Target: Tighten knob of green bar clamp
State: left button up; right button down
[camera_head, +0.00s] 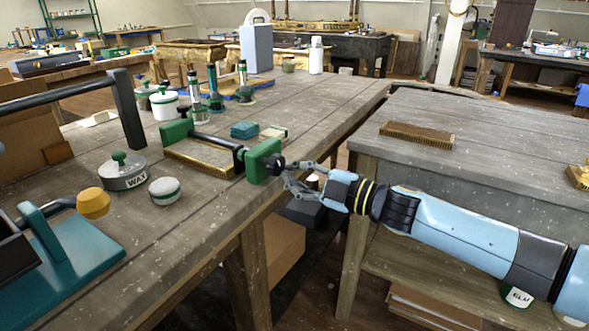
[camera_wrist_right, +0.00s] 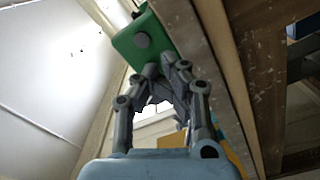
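The green bar clamp has a near green jaw (camera_head: 263,160) at the front edge of the wooden table and a far green jaw (camera_head: 176,132), joined by a dark bar. A gilt-edged panel lies between the jaws. A small dark knob (camera_head: 276,165) sticks out of the near jaw toward my right arm. In the right wrist view, the green jaw (camera_wrist_right: 150,38) is just beyond the fingertips (camera_wrist_right: 167,68), and the fingers mostly hide the knob. My left gripper is not in view.
The wooden table (camera_head: 215,215) holds a wax tin (camera_head: 124,172), a white round tin (camera_head: 164,191), a teal stand (camera_head: 65,260) and several green-and-brass tools. A second bench (camera_head: 480,150) with a brush (camera_head: 416,135) stands at right, across a gap.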

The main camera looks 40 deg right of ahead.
jog(key=shift+a, duration=0.2)
dwell(0.4)
jog(key=v, duration=0.6)
jog(key=shift+d+f, duration=0.2)
